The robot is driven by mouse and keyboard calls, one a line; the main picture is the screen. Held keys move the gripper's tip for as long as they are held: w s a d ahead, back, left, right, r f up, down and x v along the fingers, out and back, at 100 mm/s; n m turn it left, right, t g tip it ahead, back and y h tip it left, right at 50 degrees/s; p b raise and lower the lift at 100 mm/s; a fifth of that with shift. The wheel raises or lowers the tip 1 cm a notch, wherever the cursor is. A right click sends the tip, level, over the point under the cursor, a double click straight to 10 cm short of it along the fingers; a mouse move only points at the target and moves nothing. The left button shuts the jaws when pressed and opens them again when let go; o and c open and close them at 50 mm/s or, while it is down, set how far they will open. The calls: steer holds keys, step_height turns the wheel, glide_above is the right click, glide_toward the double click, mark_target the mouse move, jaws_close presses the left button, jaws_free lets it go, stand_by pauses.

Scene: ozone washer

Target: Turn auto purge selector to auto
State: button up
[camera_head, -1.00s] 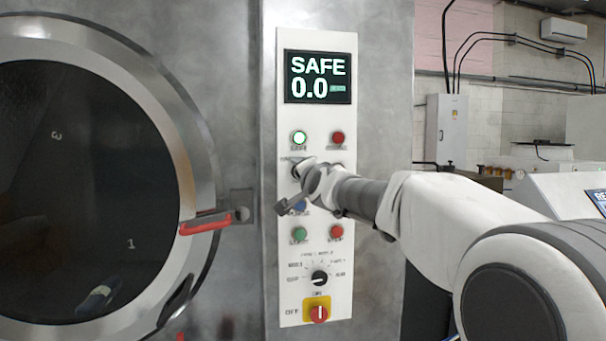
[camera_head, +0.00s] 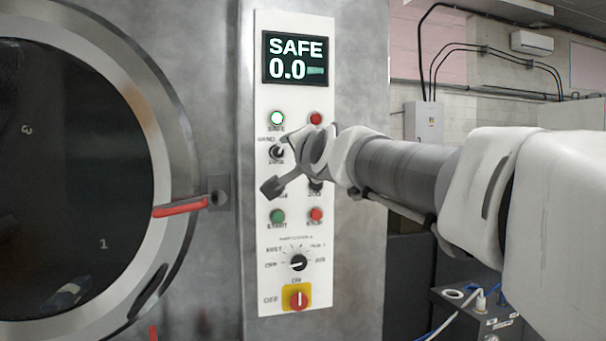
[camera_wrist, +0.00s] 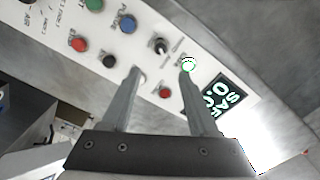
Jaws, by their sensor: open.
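A small black toggle switch (camera_head: 277,152) with a silver collar, apparently the auto purge selector, sits on the white control panel (camera_head: 267,333) below the lit green lamp. The label above it reads like "HAND"; the one below is too blurred to read. It also shows in the wrist view (camera_wrist: 160,46), just beyond and between my fingertips. My gripper (camera_head: 282,163) is open and empty in front of the panel, its fingers (camera_wrist: 162,74) spread either side of the switch's line. I see no clear contact. A silver fitting (camera_wrist: 140,77) by the left fingertip is partly hidden.
Close around are the green lamp (camera_head: 278,119), a red lamp (camera_head: 315,118), a blue button (camera_wrist: 127,22) and a black button (camera_wrist: 109,61). Lower are a rotary dial (camera_head: 298,262) and a red-yellow switch (camera_head: 297,298). The round door's red handle (camera_head: 180,208) juts out at left.

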steer(key=v, duration=0.4)
steer(key=shift+s+b, duration=0.3)
steer(key=shift+b, duration=0.1)
steer(key=shift+d, duration=0.1)
steer(key=s+d+f+n+g+h+p, duration=0.2)
steer(key=s+d+f+n+g+p, duration=0.2)
steer(key=s+f, duration=0.9)
steer(key=s+d+f+n+g+h+p, duration=0.3)
steer(key=s+d+f+n+g+p, duration=0.2)
steer(key=s+d+f, duration=0.5)
steer(key=s+f+g+p, duration=0.1)
steer(key=s+f+g, duration=0.1)
steer(key=s+f, duration=0.1)
steer(key=shift+s+d+f+g+p, duration=0.2)
steer(key=shift+s+f+g+p, duration=0.2)
steer(key=shift+s, duration=0.2)
steer(key=shift+o, duration=0.2)
